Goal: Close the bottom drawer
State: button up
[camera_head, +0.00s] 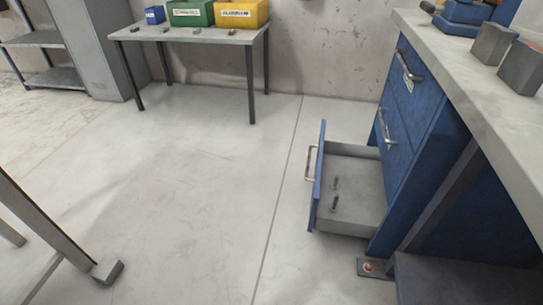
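The bottom drawer (347,216) of the blue cabinet (400,136) stands well out, to the left of the cabinet body. Its blue front (319,178) carries a silver handle (310,163) on the left-facing side. Its grey tray holds a few small dark items (335,190). The two drawers above it, with a middle handle (385,127) and a top handle (410,66), look shut. My gripper is not in view.
The cabinet sits under a grey worktop (450,75) with blocks on it. A grey table (190,35) with green (190,13) and yellow bins (240,14) stands at the back. A small plate with a red spot (371,268) lies near the drawer. Open floor lies left of the drawer.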

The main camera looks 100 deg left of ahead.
aim_at(362, 206)
jog(key=u, duration=2.2)
jog(key=i+j, duration=0.1)
jog(key=i, duration=0.9)
jog(key=i+j, duration=0.1)
jog(key=i, duration=0.9)
